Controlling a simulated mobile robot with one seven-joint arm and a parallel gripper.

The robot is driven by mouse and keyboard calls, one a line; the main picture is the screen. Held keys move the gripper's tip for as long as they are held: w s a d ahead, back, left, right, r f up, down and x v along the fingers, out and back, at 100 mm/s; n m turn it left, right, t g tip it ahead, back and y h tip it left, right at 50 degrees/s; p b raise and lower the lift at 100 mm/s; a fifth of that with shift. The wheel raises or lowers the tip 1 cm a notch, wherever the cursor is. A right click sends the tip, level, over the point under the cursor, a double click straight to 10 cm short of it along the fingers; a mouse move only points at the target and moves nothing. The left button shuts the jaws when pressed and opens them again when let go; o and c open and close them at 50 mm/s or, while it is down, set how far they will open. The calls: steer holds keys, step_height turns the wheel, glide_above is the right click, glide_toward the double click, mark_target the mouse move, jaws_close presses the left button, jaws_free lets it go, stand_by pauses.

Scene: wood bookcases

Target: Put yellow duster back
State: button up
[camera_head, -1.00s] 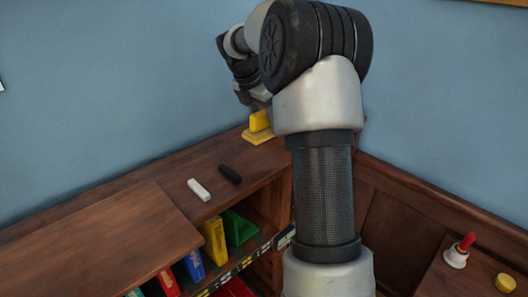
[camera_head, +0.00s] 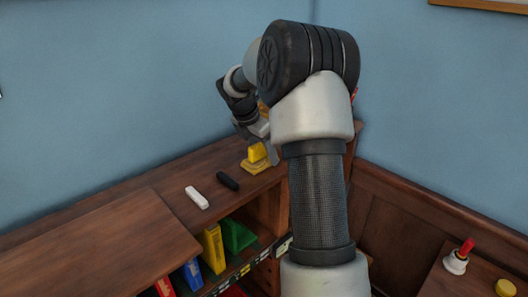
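The yellow duster (camera_head: 257,153) is a small yellow block on a wider, paler yellow base. It appears to rest upright on the wooden bookcase top (camera_head: 170,181), near the right end. My gripper (camera_head: 267,144) is just above it and at its right side. One grey finger shows close to the duster's right edge. The other finger is hidden, so I cannot tell whether the gripper is closed on the duster or apart from it.
A white block (camera_head: 196,197) and a black block (camera_head: 228,181) lie left of the duster. Coloured books, including a yellow one (camera_head: 213,249), stand on the shelf below. A red-handled bell (camera_head: 457,258) and a yellow round object (camera_head: 505,287) sit at the lower right.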

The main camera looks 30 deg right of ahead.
steer(key=o, duration=0.3)
steer(key=v, duration=1.2)
steer(key=shift+r, duration=0.2)
stand_by(0.8)
